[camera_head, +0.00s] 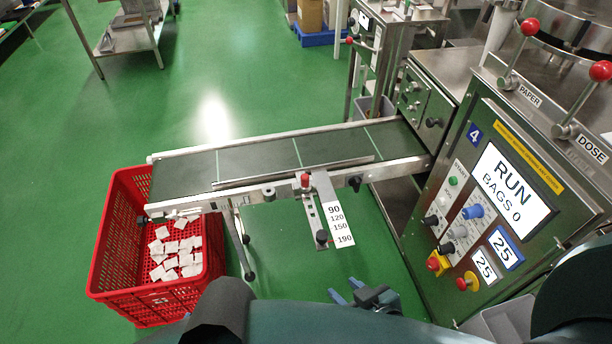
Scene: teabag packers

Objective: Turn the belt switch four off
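The machine marked with a blue 4 (474,133) stands at the right, its control panel (410,235) facing me. The panel carries a green button (453,181), a black selector knob (431,220), another black knob (446,248), a blue knob (472,212) and a grey knob (460,232). Their small labels are unreadable, so I cannot tell which is the belt switch. The screen (512,190) reads RUN, BAGS 0. My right gripper (346,291) is low, left of the panel and apart from it, its blue-grey fingers spread and empty. My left gripper is not in view.
A conveyor belt (250,158) runs left from the machine to a red crate (125,215) holding several white teabags (172,262). Red emergency buttons (433,264) sit low on the panel. Red-knobbed levers (530,27) rise above it. Green floor (330,265) lies below the belt.

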